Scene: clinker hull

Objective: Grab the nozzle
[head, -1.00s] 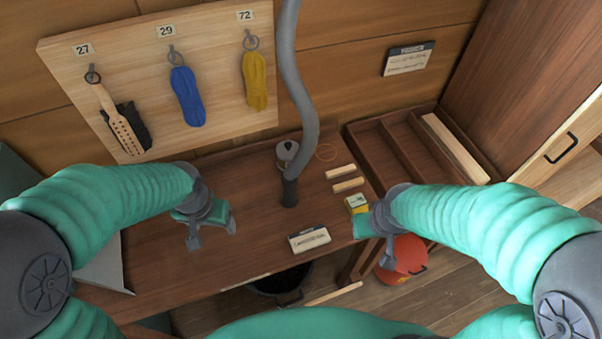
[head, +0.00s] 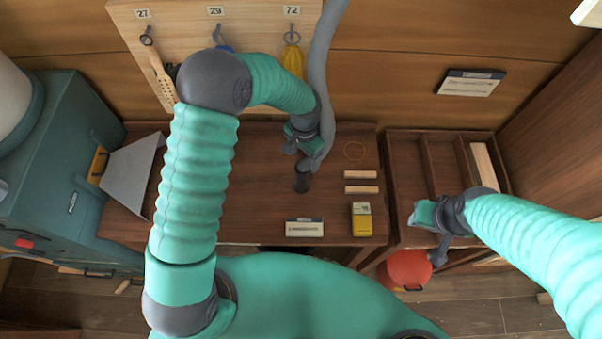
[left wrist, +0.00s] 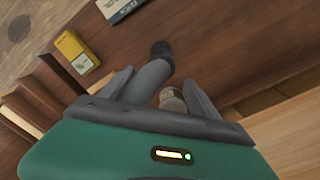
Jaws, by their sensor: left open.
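The nozzle (head: 302,178) is the dark end of a grey hose (head: 322,75) that hangs down over the wooden bench. My left gripper (head: 304,148) is open at the hose just above the nozzle. In the left wrist view the nozzle (left wrist: 161,50) lies beyond the fingertips. The hose (left wrist: 147,80) shows between the two fingers (left wrist: 160,88), nearer the left one; I cannot tell if they touch. A small round, pale thing (left wrist: 172,98) also shows between the fingers. My right gripper (head: 432,228) is over the right tray's front, away from the nozzle; its jaw state is unclear.
A yellow box (head: 361,219), a label card (head: 304,228) and two wood strips (head: 361,182) lie on the bench (head: 255,180). A divided tray (head: 408,170) is to the right. A grey-green machine (head: 60,165) stands left. A pegboard (head: 262,15) hangs behind.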

